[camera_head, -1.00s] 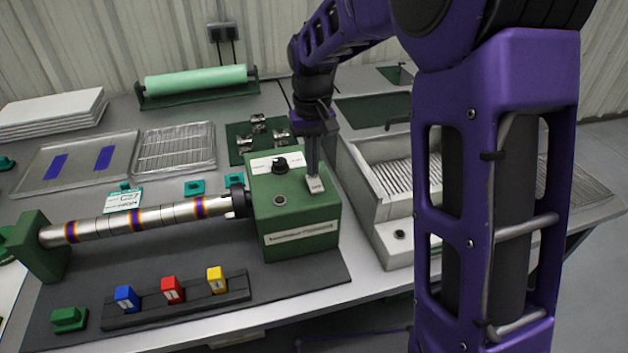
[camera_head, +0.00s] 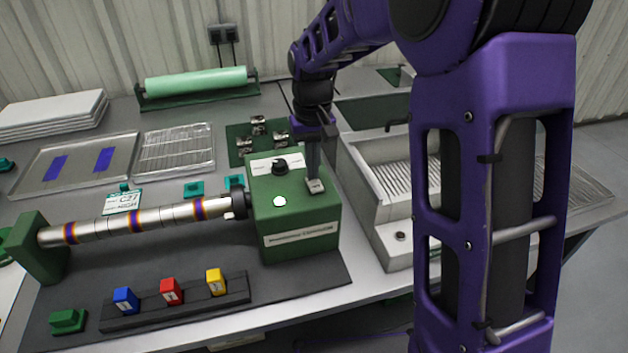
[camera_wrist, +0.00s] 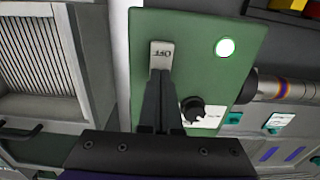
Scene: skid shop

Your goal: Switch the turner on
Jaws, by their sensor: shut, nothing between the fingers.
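The turner is a green box (camera_head: 300,225) with a metal roller (camera_head: 135,219) reaching out to its left. On its top are a black knob (camera_head: 280,167), a round lamp (camera_head: 279,201) lit white, and a pale rocker switch (camera_head: 315,187). In the wrist view the lamp (camera_wrist: 225,48) glows greenish white and the switch (camera_wrist: 161,55) shows the letters OFF, upside down, on its visible end. My gripper (camera_head: 313,178) is shut and empty, pointing down with its fingertips at the switch. The fingers (camera_wrist: 160,75) hide the switch's other end.
Blue, red and yellow blocks (camera_head: 171,291) stand in a dark rack in front of the roller. A metal basin (camera_head: 385,165) stands close on the right. A wire rack (camera_head: 175,150) and a tray (camera_head: 75,165) lie behind the roller.

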